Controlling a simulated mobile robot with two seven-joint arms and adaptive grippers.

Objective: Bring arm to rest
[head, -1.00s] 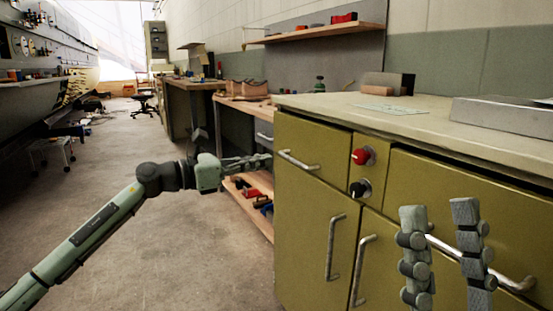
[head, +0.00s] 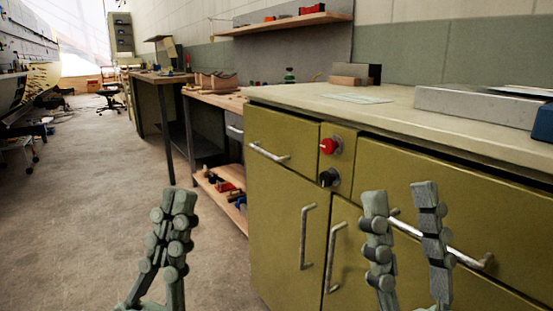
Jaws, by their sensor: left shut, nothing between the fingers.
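My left gripper (head: 178,203) stands upright at the lower middle-left of the head view, over the concrete floor, with its fingers together and nothing between them. It is clear of the olive cabinet to its right. My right gripper (head: 398,192) points up at the lower right, in front of the cabinet's drawer. Its two fingers are apart and nothing shows between them. Both arms are mostly out of the picture below.
The olive cabinet (head: 276,198) has metal handles, a red knob (head: 328,146) and a black knob (head: 329,177). A grey metal block (head: 478,108) lies on its worktop. A wooden workbench (head: 216,98) stands behind. Floor on the left is clear.

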